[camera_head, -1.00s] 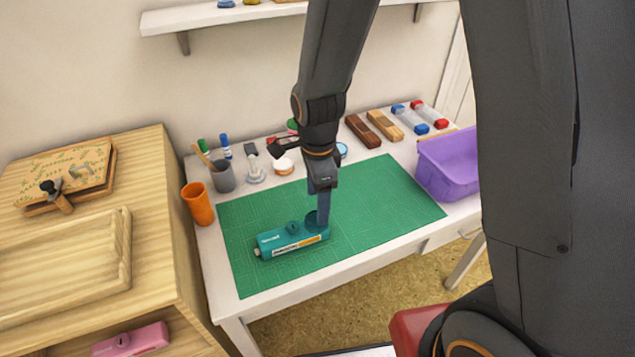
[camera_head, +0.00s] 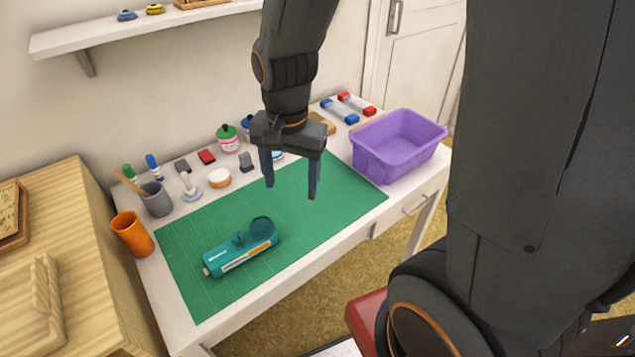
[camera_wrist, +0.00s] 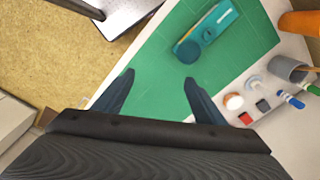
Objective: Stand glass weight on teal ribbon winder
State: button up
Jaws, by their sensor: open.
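The teal ribbon winder (camera_head: 228,256) lies on the green cutting mat. It is a long teal body with a pale label strip and a small knob on top; it also shows in the wrist view (camera_wrist: 221,19). A round, dark, glassy-looking piece, apparently the glass weight (camera_head: 262,229), stands on the winder's right end, beside the knob. In the wrist view it is a dark disc (camera_wrist: 188,50) at the winder's near end. My gripper (camera_head: 291,191) is open and empty, above the mat and clear of the winder. Both fingers show apart in the wrist view (camera_wrist: 159,77).
The cutting mat (camera_head: 335,190) is bare right of the winder. An orange cup (camera_head: 132,236) and grey pen cup (camera_head: 156,199) stand at left. Small stamping items line the back. A purple bin (camera_head: 398,148) stands at right; a shelf (camera_head: 150,28) hangs above.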

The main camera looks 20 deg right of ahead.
jog(key=s+d+n, duration=0.4)
jog(key=d+n, duration=0.1)
jog(key=n, duration=0.3)
jog(key=shift+d+r, duration=0.15)
jog(key=shift+r, duration=0.25)
dwell(1.9)
